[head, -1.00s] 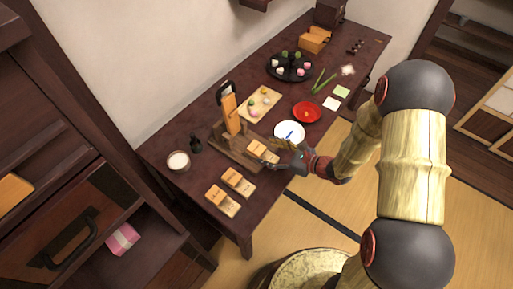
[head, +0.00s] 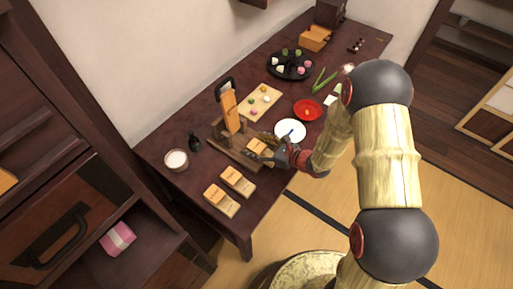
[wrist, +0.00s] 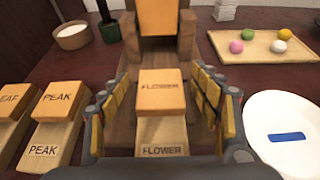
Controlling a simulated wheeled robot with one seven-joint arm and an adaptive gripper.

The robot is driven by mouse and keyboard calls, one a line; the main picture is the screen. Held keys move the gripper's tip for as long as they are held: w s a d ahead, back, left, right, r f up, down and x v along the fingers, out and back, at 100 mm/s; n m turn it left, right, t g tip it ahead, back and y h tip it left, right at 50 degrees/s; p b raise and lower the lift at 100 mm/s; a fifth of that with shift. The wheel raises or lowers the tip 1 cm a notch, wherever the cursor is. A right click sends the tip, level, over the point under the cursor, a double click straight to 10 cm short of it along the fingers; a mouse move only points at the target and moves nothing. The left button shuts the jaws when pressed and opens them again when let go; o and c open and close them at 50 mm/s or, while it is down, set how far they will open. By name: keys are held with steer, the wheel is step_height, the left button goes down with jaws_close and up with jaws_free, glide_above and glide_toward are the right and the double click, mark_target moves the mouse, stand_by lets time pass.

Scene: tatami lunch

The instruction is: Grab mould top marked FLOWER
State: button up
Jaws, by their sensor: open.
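The mould top marked FLOWER (wrist: 160,87) is an orange-brown wooden block. It rests on a paler wooden base (wrist: 162,135), also marked FLOWER, in the wrist view. The mould also shows in the head view (head: 257,146), near the table's front edge. My gripper (wrist: 162,98) is open, with one yellow-padded finger on each side of the FLOWER top. I cannot tell whether the fingers touch it. In the head view my gripper (head: 268,152) is at the mould from the right, and partly hides it.
A wooden stand with an orange upright (head: 230,112) is just behind the mould. Two more moulds, one marked PEAK (wrist: 58,100), lie to the left. A white plate (wrist: 285,125) is close on the right.

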steer(key=shift+c, duration=0.6)
steer(key=c, duration=1)
steer(key=shift+c, duration=0.2)
